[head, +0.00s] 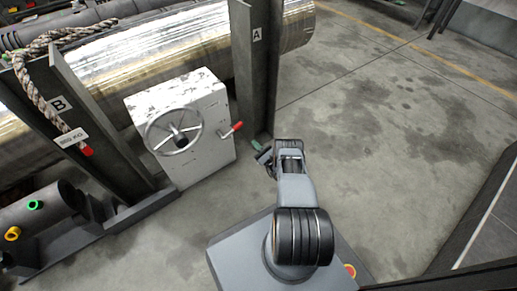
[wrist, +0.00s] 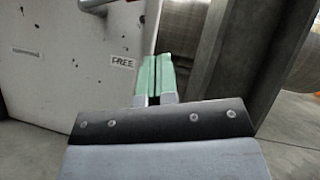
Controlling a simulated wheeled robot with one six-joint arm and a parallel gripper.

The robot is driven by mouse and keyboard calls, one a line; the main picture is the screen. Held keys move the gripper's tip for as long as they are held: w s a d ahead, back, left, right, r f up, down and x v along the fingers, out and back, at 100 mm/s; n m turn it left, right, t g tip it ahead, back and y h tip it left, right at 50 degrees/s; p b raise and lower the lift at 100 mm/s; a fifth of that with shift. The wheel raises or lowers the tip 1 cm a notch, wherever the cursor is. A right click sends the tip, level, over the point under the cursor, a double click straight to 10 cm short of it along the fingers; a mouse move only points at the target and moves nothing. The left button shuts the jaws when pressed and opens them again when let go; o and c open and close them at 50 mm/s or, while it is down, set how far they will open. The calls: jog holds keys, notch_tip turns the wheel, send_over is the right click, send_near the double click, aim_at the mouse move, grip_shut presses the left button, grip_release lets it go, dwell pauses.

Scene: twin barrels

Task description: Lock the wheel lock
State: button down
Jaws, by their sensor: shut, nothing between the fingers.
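The wheel lock is a red-handled lever (head: 232,130) on the right side of a worn white box (head: 205,105) in the head view. A metal handwheel (head: 174,131) is on the box's front. In the wrist view the white box (wrist: 60,60) fills the left, with a "FREE" label (wrist: 122,61) and part of a grey lever (wrist: 97,4) at the top edge; the red grip is hardly visible there. My gripper (head: 257,146) is in front of the box's right side, lower than the lever and apart from it. Its green fingers (wrist: 157,75) are together and empty.
A dark post marked A (head: 257,80) stands just right of the box, close behind my gripper. Another post marked B (head: 85,120) stands left, with a rope (head: 35,85) hanging by it. A large shiny barrel (head: 165,45) lies behind. Concrete floor is open at right.

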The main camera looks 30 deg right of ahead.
jog(key=w+a+r+b, duration=0.1)
jog(key=w+a+r, duration=0.2)
jog(key=r, duration=0.3)
jog(key=shift+w+r, duration=0.2)
jog(key=shift+w, duration=0.7)
jog(key=shift+d, duration=0.1)
